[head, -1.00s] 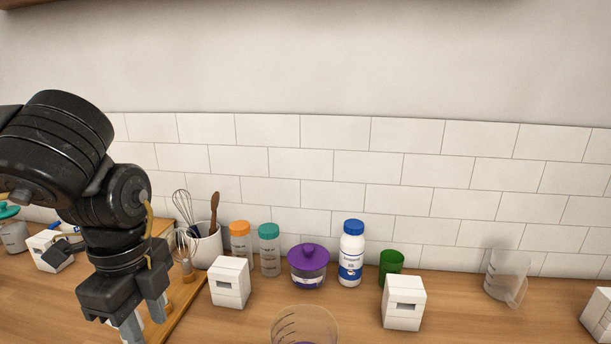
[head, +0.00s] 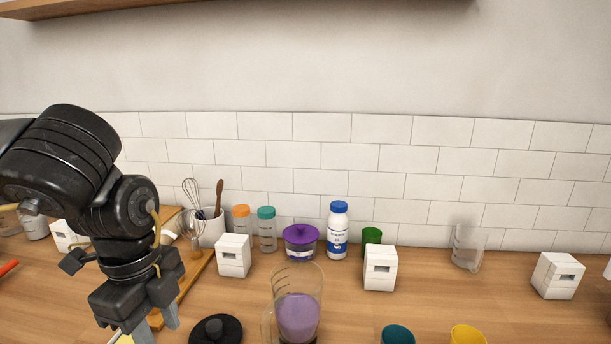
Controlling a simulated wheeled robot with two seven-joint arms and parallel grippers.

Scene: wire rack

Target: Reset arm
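My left arm comes in from the left, its black wrist pointing down. One fingertip is partly cut off by the frame edge. My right gripper is not in view.
On the wooden counter (head: 440,300) stand a clear cup with purple contents (head: 298,315), a black lid (head: 214,330), white blocks (head: 233,256), a purple-lidded jar (head: 300,242) and a blue-capped bottle (head: 338,232). A utensil crock (head: 208,230) is behind the gripper. A shelf (head: 230,8) hangs above.

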